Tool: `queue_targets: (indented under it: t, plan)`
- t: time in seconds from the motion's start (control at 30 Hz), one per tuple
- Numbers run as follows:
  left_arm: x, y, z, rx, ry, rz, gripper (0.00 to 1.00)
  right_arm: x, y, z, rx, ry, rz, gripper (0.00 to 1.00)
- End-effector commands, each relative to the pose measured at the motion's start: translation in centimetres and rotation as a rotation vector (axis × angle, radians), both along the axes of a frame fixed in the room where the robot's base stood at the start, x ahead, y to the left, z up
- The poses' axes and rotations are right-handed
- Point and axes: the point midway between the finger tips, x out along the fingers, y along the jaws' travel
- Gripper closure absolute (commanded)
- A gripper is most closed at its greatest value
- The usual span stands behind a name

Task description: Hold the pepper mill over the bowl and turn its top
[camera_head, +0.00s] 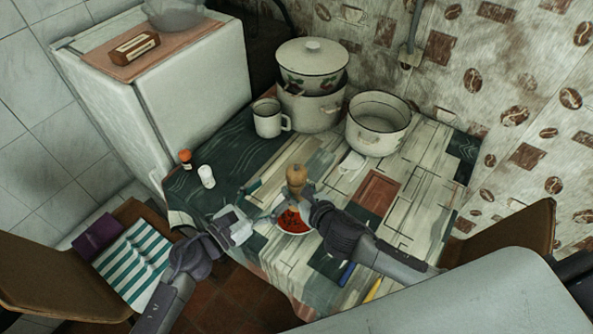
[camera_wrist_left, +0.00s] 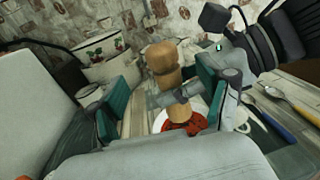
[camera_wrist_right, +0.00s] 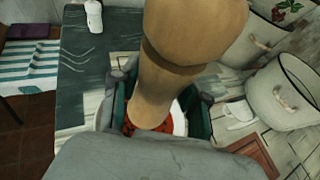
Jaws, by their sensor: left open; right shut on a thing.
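The wooden pepper mill (camera_head: 296,177) stands roughly upright above the white bowl (camera_head: 281,231), which holds something red. My right gripper (camera_head: 296,204) is shut on the mill's body, below its rounded top; the right wrist view shows the mill (camera_wrist_right: 185,60) large between the fingers. My left gripper (camera_head: 258,203) is open and empty, just left of the mill. In the left wrist view, its teal fingers are spread with the mill (camera_wrist_left: 163,62) ahead between them, and the bowl (camera_wrist_left: 160,121) shows below. The fingers' contact with the mill cannot be seen.
A blue-handled utensil (camera_head: 347,273) lies near the front edge.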

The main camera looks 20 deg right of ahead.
Motion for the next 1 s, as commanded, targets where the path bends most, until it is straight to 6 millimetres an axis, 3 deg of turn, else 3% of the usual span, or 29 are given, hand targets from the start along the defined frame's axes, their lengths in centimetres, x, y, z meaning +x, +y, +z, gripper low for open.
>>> queue_targets:
  t: [0.2, 0.43, 0.87, 1.0]
  plan:
    - [2.3, -4.1, 0.2, -0.003, -0.001, -0.001, 0.22, 0.0, 0.0, 0.1, 0.0, -0.002, 0.0, 0.97]
    - [4.0, -7.2, 0.1, -0.001, 0.0, -0.001, 0.22, 0.0, 0.0, 0.1, 0.0, -0.002, 0.0, 0.97]
    - [4.5, -8.3, 0.0, 0.001, 0.0, -0.002, 0.22, 0.0, 0.0, 0.1, 0.0, -0.002, 0.0, 0.97]
    - [4.5, -8.3, 0.0, 0.0, -0.001, -0.002, 0.4, 0.0, 0.0, 0.1, 0.0, -0.002, 0.0, 0.97]
